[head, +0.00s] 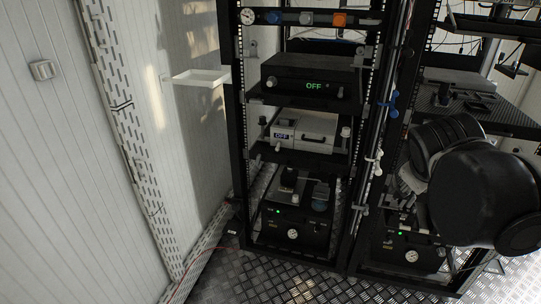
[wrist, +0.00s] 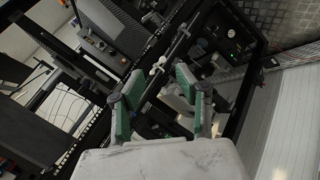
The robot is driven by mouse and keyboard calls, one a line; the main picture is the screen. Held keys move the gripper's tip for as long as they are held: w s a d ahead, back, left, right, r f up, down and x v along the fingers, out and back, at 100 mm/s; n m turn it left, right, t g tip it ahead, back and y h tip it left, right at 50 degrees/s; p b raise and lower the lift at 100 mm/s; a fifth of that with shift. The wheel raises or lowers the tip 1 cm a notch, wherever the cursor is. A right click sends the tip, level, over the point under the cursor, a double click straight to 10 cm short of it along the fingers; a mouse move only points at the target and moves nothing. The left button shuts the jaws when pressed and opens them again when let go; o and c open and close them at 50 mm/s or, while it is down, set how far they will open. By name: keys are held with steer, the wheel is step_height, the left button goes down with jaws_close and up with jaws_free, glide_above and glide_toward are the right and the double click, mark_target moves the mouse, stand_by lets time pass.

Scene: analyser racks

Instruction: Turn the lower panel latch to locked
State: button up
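In the wrist view, my gripper (wrist: 158,82) is open, with green pads on its two spread fingers and nothing between them. A small white handle (wrist: 158,65) on a rack pipe appears in line with the gap, beyond the fingertips; I cannot tell the distance. In the head view, a white handle (head: 375,160) and a blue handle (head: 388,104) sit on the pipe between the racks. I cannot tell for certain which fitting is the lower panel latch, nor its position. My gripper is not visible in the head view.
The left rack (head: 238,130) holds a black box (head: 300,75) and a white box (head: 310,128), both showing OFF. A lower panel has a round gauge (head: 293,234). A white tray (head: 201,76) juts from the wall. The metal floor (head: 225,280) in front is clear.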

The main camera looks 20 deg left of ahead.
steer(key=w+a+f+n+t+b, duration=0.1)
steer(key=w+a+f+n+b, duration=0.2)
steer(key=w+a, duration=0.45)
steer(key=w+a+f+n+t+h+b, duration=0.1)
steer(key=w+a+f+n+t, duration=0.15)
steer(key=w+a+n, duration=0.45)
steer(key=w+a+f+n+t+b, duration=0.1)
steer(key=w+a+f+n, duration=0.15)
steer(key=w+a, duration=0.5)
steer(key=n+t+y+b, duration=0.3)
steer(key=n+t+b, duration=0.2)
steer(key=n+b, duration=0.6)
glide_toward(258, 160)
steer(key=shift+n, duration=0.95)
steer(key=w+p, duration=0.2)
steer(key=w, duration=0.8)
steer(key=shift+d, duration=0.1)
steer(key=shift+w+r, duration=0.1)
steer(key=shift+w, duration=0.5)
steer(key=shift+c, duration=0.4)
jaws_close()
